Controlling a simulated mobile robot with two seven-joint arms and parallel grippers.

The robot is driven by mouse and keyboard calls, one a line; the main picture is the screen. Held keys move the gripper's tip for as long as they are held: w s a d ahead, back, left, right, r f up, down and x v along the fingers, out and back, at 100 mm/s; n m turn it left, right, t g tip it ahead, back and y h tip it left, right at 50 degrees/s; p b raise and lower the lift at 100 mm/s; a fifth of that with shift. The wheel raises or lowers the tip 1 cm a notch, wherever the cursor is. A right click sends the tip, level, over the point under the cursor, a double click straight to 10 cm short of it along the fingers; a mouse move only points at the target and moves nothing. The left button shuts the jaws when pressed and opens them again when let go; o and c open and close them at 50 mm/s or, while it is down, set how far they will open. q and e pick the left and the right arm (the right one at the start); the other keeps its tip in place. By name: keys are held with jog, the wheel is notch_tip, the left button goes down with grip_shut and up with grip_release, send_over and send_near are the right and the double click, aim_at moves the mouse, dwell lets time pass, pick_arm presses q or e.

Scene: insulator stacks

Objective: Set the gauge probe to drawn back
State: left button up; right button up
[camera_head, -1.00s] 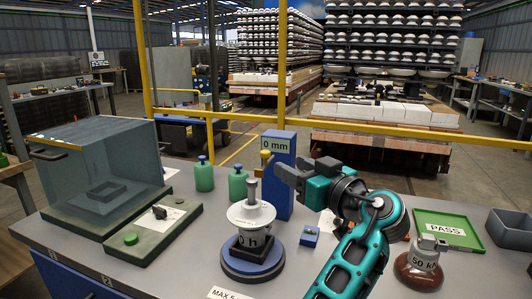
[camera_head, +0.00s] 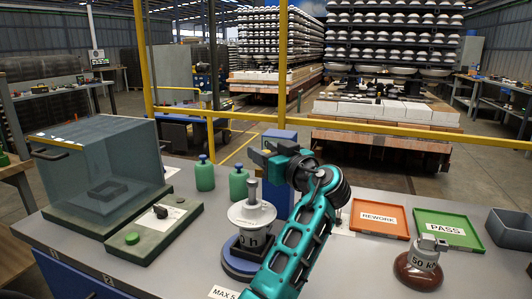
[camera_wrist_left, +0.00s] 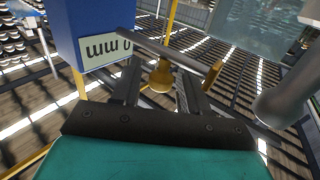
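The gauge is a blue post (camera_head: 286,205), now mostly behind my arm in the head view. In the left wrist view the blue post (camera_wrist_left: 88,28) shows upside down with a "0 mm" label (camera_wrist_left: 106,49). The probe has a grey rod (camera_wrist_left: 140,48) reaching out from the post, with a yellow knob (camera_wrist_left: 160,75) and a yellow end piece (camera_wrist_left: 213,74). My left gripper (camera_head: 262,158) is at the probe. In the wrist view its fingers stand apart on either side of the yellow knob, with gaps visible. My right gripper is not in view.
A white insulator (camera_head: 252,214) with a metal pin stands on a round blue base just below the gripper.

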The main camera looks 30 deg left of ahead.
pick_arm(q)
grip_shut()
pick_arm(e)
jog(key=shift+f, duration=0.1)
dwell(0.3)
pick_arm(q)
jog(key=shift+w+b, duration=0.35)
jog(key=shift+b, duration=0.1)
jog(key=shift+w+a+f+b, duration=0.1)
jog(key=shift+w+a+b, duration=0.15)
jog(key=shift+w, duration=0.35)
jog(key=shift+w+a+b, duration=0.1)
jog(key=shift+w+b, duration=0.2)
jog(key=shift+w, duration=0.3)
jog(key=shift+w+r, duration=0.1)
jog(key=shift+r, duration=0.1)
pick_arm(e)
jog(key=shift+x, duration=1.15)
pick_arm(q)
jog(key=shift+o, duration=0.5)
grip_release()
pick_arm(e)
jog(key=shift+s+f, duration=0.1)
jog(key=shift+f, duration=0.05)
